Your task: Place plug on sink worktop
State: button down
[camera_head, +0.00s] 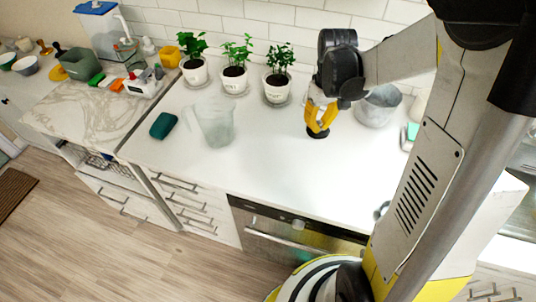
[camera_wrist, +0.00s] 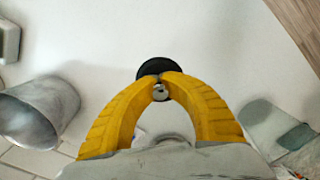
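The plug (camera_head: 318,135) is a black disc, at the tips of my yellow gripper (camera_head: 320,125) over the white worktop (camera_head: 270,160). In the wrist view, the plug (camera_wrist: 154,66) shows just beyond the fingertips, with a small shiny metal knob between the fingers. My gripper (camera_wrist: 161,79) points down and its fingertips are closed together at the plug. I cannot tell whether the disc touches the worktop or hangs just above it. Part of the disc is hidden by the fingertips.
A clear jug (camera_head: 214,124) and a teal sponge (camera_head: 163,125) stand left of my gripper. A metal pot (camera_head: 378,106) is close on its right. Potted plants (camera_head: 277,88) line the back wall. The worktop's front middle is clear.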

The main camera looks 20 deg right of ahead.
jog(key=b, duration=0.3)
send_over(286, 160)
notch_tip(286, 160, down, 6)
jog(key=shift+r, duration=0.1)
jog(key=shift+a+f+b, duration=0.1)
jog(key=shift+f+b, duration=0.45)
jog(key=shift+f, duration=1.5)
jog(key=shift+f, duration=0.1)
jog(key=c, duration=1.6)
grip_release()
